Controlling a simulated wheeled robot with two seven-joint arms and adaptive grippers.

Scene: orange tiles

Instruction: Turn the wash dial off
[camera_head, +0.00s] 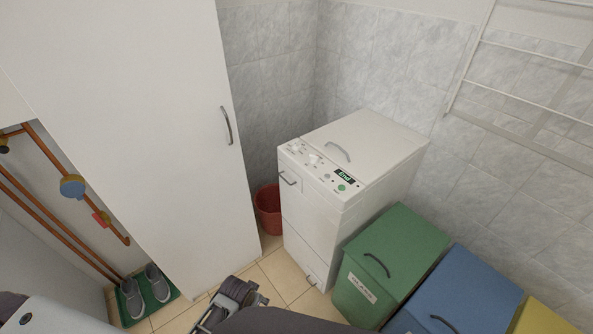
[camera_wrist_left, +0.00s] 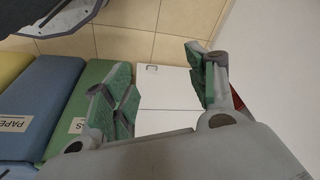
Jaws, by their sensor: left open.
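The white washing machine (camera_head: 385,150) stands in the corner, with a sloped control panel along its front top edge. Two pale knobs show on the panel, one at the left (camera_head: 296,147) and one further right (camera_head: 315,159); their labels and pointer positions are too small to read. A display (camera_head: 345,176) with green characters and a green button (camera_head: 341,187) are at the panel's right. My left gripper (camera_head: 240,291) is low in front of the machine, apart from it. In the wrist view its green-padded fingers (camera_wrist_left: 165,85) are open and empty, with the machine's white front (camera_wrist_left: 168,98) beyond them.
A tall white cabinet (camera_head: 150,130) stands left of the machine, with a red bucket (camera_head: 268,208) between them. Green (camera_head: 400,250), blue (camera_head: 465,295) and yellow (camera_head: 540,318) bins line the right. Shoes (camera_head: 155,283) lie on a green mat. A white drying rack (camera_head: 520,103) is on the wall.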

